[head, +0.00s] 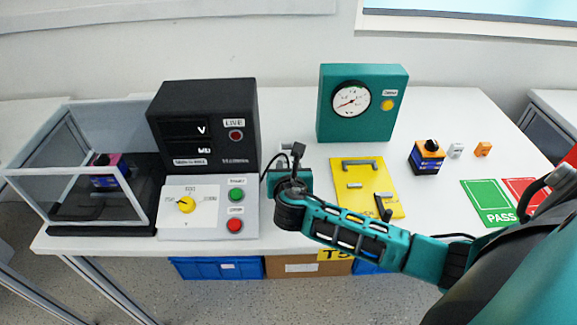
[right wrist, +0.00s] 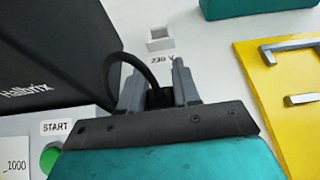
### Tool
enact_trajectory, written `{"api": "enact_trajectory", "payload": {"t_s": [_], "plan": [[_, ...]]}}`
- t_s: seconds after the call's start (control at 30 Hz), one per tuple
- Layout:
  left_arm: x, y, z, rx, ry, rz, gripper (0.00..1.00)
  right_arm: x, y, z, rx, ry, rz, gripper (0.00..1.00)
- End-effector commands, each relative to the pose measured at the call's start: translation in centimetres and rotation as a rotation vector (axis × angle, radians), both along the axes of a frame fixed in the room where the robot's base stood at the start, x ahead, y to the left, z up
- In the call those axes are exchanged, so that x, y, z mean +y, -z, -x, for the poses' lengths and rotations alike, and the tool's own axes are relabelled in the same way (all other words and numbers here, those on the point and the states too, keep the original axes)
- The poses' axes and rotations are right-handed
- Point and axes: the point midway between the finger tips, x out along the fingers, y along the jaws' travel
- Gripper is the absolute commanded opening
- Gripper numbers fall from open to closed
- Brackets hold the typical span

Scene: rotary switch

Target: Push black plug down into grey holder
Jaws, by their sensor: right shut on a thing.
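My right gripper (right wrist: 157,80) is shut on the black plug (right wrist: 160,98), which shows between its two grey fingers in the right wrist view. A black cable (right wrist: 117,62) arches from the plug to the left. The grey holder (right wrist: 160,38) is a small square socket on the white table, just beyond the fingertips and apart from the plug in that view. My left gripper is in neither view.
The black meter box (head: 205,125) and its white control panel (head: 210,207) stand left of the gripper. A yellow board (head: 360,175) with handles lies to the right. A teal gauge box (head: 360,105) stands behind.

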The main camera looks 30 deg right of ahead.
Motion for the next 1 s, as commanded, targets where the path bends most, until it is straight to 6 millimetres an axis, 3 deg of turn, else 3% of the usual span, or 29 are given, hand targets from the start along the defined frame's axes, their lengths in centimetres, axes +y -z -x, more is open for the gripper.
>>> {"api": "enact_trajectory", "payload": {"t_s": [0.3,0.33,0.63,1.0], "plan": [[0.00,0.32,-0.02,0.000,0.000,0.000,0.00,0.00,0.84,-0.01,0.000,0.000,0.000,0.01],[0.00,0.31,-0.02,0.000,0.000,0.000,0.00,0.00,0.83,-0.02,-0.001,0.000,0.000,0.32],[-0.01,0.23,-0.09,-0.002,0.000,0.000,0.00,0.00,0.77,-0.02,0.000,0.000,-0.001,0.61],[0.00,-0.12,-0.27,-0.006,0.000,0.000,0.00,0.47,0.40,0.71,0.001,-0.001,-0.001,0.61]]}}
